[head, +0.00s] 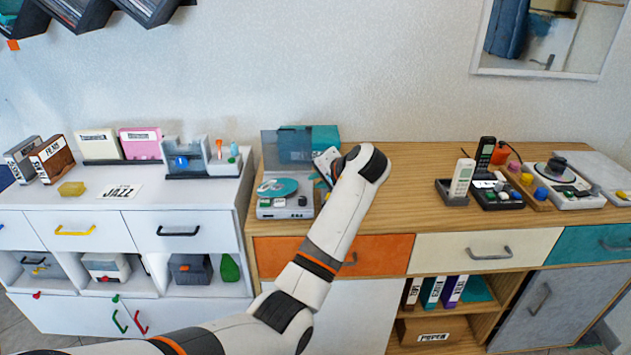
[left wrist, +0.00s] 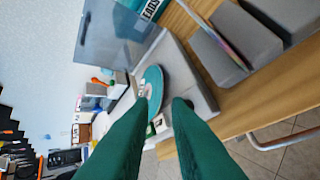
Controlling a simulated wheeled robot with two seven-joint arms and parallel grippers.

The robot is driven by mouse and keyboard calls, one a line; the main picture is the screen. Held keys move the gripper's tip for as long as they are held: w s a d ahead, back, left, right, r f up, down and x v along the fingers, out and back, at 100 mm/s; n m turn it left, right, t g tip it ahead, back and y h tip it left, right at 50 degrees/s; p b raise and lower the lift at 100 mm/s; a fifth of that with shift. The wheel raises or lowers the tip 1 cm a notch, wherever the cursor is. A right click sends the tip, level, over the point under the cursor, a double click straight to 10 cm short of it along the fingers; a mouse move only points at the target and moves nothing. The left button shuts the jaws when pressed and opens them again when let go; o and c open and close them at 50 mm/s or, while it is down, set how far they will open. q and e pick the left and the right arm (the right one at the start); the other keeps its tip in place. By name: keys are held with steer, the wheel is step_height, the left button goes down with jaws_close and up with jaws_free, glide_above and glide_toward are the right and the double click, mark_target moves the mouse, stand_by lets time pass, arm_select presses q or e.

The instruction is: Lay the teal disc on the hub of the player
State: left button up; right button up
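The teal disc (head: 278,188) lies about flat on top of the player (head: 287,212), at its left part, with a pale centre. The hub is not clear to see under it. The player's smoky lid (head: 286,147) stands open behind. In the left wrist view the disc (left wrist: 153,86) shows just beyond the tip of one green finger. My left gripper (left wrist: 160,102) has its two fingers apart with a gap between them. In the head view it is largely hidden by my forearm, right of the player. My right gripper is out of view.
A teal box (head: 322,138) stands behind the player. Phones (head: 462,180) and other devices stand further right on the wooden cabinet. The wood between is clear.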

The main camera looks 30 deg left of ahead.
mark_target(295, 187)
arm_select(q)
steer(key=x, duration=1.2)
steer(key=shift+s, duration=0.1)
